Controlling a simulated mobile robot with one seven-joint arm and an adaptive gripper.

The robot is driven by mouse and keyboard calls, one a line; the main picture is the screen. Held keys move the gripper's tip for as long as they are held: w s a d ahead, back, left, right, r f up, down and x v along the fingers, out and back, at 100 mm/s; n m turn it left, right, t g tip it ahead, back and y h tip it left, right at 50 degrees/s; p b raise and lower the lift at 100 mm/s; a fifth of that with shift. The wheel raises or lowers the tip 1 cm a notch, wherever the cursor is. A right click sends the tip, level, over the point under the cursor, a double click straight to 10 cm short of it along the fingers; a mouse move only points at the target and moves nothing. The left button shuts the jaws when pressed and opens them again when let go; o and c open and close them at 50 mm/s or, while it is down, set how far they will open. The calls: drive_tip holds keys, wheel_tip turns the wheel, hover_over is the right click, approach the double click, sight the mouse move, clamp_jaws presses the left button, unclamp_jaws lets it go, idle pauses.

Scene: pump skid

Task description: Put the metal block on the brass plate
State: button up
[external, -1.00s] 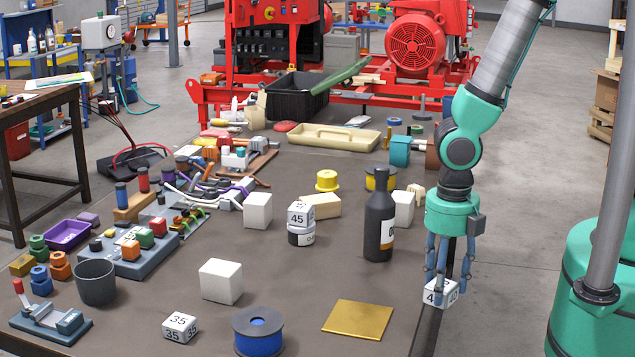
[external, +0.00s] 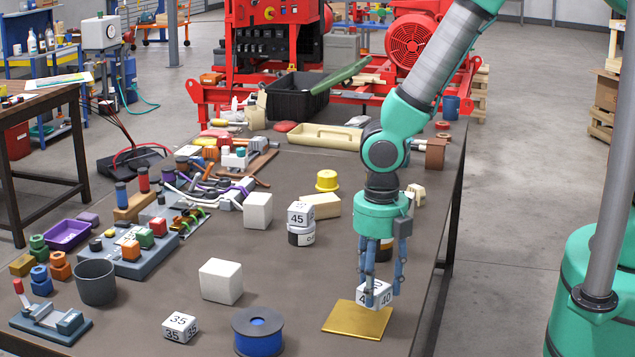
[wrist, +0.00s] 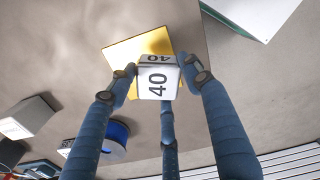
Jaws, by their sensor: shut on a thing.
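The metal block (external: 375,294), a pale silvery cube with printed numbers, is between the fingers of my gripper (external: 380,284). My gripper is shut on it and points down. In the wrist view the block (wrist: 157,82) shows "40" on its faces. The brass plate (external: 352,319) is a flat gold square lying on the bench near its right edge. The block appears over the plate's back right part; I cannot tell whether it touches. In the wrist view the plate (wrist: 122,56) shows behind the block, which hides part of it.
A blue spool (external: 258,333) stands left of the plate, with a cube marked 35 (external: 180,327) and a white block (external: 221,281) farther left. A cube marked 45 (external: 300,214) sits on a small jar. My arm hides the bench behind the gripper.

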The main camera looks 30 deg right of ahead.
sight(362, 286)
drive_tip(key=shift+w+a+f, duration=0.1)
drive_tip(key=shift+w+a, duration=0.55)
drive_tip(key=shift+a, duration=0.2)
drive_tip(key=shift+w+a, duration=0.1)
drive_tip(key=shift+a, duration=0.1)
drive_tip(key=shift+w+a+f, duration=0.15)
drive_tip(key=shift+f, duration=0.15)
drive_tip(key=shift+f+b, duration=0.5)
drive_tip(key=shift+f, duration=0.95)
drive_tip(key=shift+f, duration=0.2)
drive_tip(key=o, duration=1.4)
drive_tip(key=shift+o, duration=0.2)
drive_tip(key=shift+r, duration=0.15)
